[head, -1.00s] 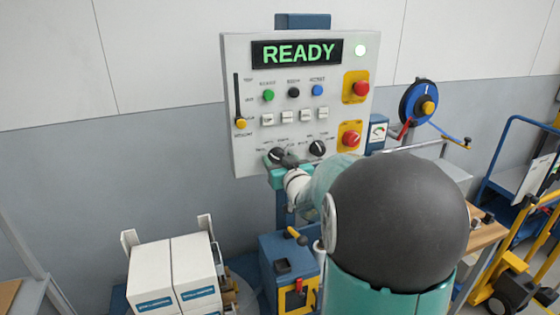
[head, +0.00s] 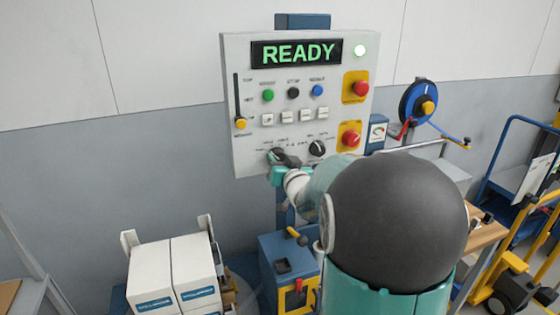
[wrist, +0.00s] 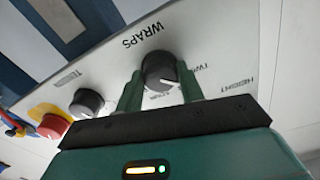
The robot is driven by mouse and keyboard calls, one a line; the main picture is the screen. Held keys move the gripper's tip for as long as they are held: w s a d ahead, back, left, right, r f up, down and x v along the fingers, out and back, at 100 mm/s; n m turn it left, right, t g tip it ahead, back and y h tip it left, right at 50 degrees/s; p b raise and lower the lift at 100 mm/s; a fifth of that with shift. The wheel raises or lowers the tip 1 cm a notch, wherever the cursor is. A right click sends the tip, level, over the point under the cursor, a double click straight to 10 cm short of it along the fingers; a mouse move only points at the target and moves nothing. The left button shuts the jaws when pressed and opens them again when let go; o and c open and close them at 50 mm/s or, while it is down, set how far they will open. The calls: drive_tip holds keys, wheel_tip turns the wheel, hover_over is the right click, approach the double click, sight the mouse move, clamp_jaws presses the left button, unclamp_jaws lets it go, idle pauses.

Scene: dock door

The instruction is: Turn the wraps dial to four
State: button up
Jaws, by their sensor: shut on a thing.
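The wraps dial (wrist: 158,68) is a dark round knob on the pale control panel, under the word WRAPS in the wrist view. In the head view the dial (head: 276,155) is at the panel's lower left, partly covered by my gripper. My gripper (wrist: 160,88) has its two green fingers on either side of the dial, shut on it. Small labels surround the dial; one starts with "TW" and others are partly hidden or too blurred to read. I cannot tell which label the dial points to.
A second dark dial (head: 317,148) is close to the right, with red stop buttons (head: 350,139) on yellow plates beyond it. The panel display (head: 297,53) reads READY. A slider (head: 240,122) is at left. White boxes (head: 150,275) stand below left.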

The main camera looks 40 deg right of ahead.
drive_tip(key=m, duration=1.3)
idle(0.5)
drive_tip(key=o, duration=1)
drive_tip(key=shift+s, duration=0.1)
drive_tip(key=v, duration=1.3)
drive_tip(key=shift+s, duration=0.3)
drive_tip(key=shift+a, duration=0.1)
